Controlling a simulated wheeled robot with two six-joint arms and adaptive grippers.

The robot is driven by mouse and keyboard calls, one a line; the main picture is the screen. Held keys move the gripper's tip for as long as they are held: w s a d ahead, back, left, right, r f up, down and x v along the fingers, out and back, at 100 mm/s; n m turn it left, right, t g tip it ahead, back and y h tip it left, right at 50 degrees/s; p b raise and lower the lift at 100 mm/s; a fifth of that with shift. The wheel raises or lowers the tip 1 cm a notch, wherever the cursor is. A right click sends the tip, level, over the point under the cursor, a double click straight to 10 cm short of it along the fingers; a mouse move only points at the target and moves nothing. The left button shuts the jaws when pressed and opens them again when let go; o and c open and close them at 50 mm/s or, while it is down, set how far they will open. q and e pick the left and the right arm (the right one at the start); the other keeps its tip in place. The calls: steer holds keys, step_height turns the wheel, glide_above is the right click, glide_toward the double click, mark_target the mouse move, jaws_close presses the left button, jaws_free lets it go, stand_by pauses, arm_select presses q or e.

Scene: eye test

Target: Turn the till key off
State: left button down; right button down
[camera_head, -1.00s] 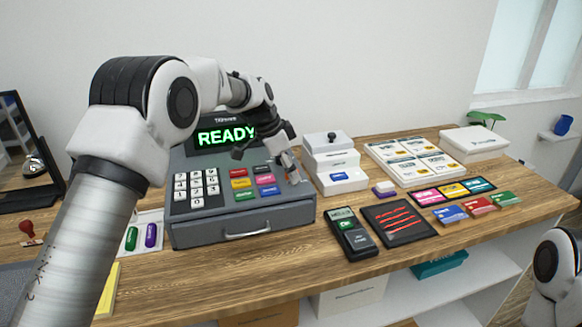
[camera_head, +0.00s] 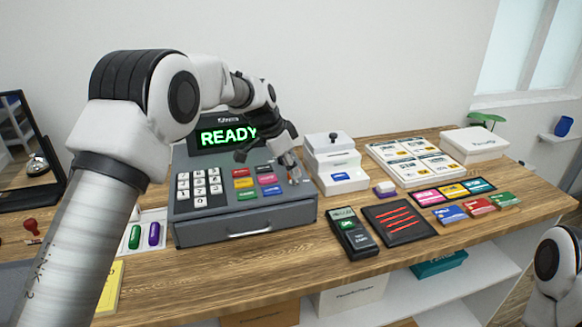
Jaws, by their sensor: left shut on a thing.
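The grey till (camera_head: 245,217) stands on the wooden counter, its display (camera_head: 228,136) showing READY in green. It has white number keys (camera_head: 199,188) and coloured buttons (camera_head: 266,180) on its sloped face. My left gripper (camera_head: 294,176) is at the right side of the till's face, beside the coloured buttons. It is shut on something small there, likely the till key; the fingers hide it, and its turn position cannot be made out. My right gripper is out of view; only part of my right arm shows at the lower right edge.
Right of the till stand a white printer-like box (camera_head: 335,164) and a board of cards (camera_head: 415,162). A card terminal (camera_head: 350,233) and a dark tray with red strips (camera_head: 398,222) lie in front. A red-handled stamp (camera_head: 31,227) is at the left.

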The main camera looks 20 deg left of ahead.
arm_select(q)
steer(key=n+p, duration=0.1)
steer(key=n, duration=0.1)
steer(key=n+y+p, duration=0.1)
steer(key=n, duration=0.1)
steer(key=shift+s+d+t, duration=0.15)
steer(key=shift+s+t, duration=0.05)
steer(key=shift+t, duration=0.2)
steer(key=n+p, duration=0.2)
steer(key=n+y+p, duration=0.1)
steer(key=shift+d+n+t+y+p, duration=0.1)
steer(key=shift+n+t+y+p, duration=0.2)
steer(key=shift+n+p, duration=0.1)
steer(key=n+y+p, duration=0.1)
steer(key=n, duration=0.1)
steer(key=shift+f+n, duration=0.15)
steer(key=shift+n, duration=0.15)
steer(key=n, duration=0.1)
steer(key=n+y, duration=0.1)
steer(key=shift+d+f+n, duration=0.1)
steer(key=shift+f+n, duration=0.1)
steer(key=shift+n, duration=0.1)
steer(key=shift+n+g+y+b, duration=0.4)
steer(key=shift+n+y+b, duration=0.45)
steer(key=shift+n, duration=1.05)
steer(key=c, duration=1.2)
jaws_free()
steer(key=shift+w, duration=0.25)
